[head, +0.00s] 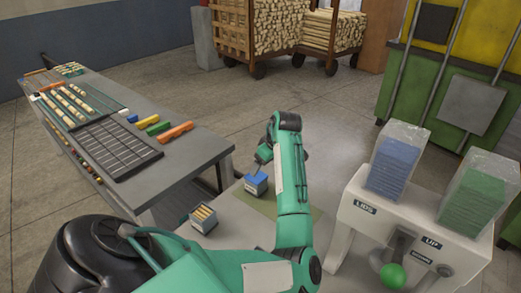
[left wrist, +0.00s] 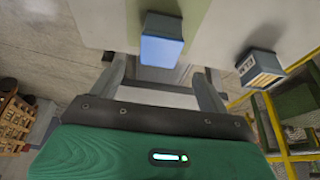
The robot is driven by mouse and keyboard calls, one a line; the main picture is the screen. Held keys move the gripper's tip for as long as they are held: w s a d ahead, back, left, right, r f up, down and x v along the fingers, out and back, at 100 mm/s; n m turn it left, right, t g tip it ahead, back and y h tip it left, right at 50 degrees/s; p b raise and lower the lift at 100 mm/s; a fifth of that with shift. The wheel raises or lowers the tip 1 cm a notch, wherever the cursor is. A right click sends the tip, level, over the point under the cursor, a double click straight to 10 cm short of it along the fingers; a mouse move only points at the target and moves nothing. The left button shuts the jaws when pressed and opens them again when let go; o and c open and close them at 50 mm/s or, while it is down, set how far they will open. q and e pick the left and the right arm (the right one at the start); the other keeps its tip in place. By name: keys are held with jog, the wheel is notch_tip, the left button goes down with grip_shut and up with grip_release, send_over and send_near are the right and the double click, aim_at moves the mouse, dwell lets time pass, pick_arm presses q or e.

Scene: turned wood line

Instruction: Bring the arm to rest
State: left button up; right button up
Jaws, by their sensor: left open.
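My left gripper (head: 262,156) hangs from the green arm over the grey work surface, just above a small box with a blue lid (head: 256,184). In the left wrist view the jaws (left wrist: 162,72) stand apart with nothing between them. The blue-lidded box also shows there (left wrist: 162,48), beyond the fingertips, and looks apart from them. A second small box (head: 203,218) stands nearer to me, open on top with wooden pieces inside. It also shows in the left wrist view (left wrist: 259,69). My right gripper is out of view.
A long grey bench (head: 188,160) with trays, wooden pieces and coloured blocks stands at the left. A white dispenser (head: 361,227) with blue and green stacks and a green ball knob (head: 392,276) stands at the right. Carts of wood stand at the back, with open floor before them.

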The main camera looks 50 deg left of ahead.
pick_arm(q)
jog(key=shift+d+r, duration=0.2)
jog(key=shift+r, duration=0.3)
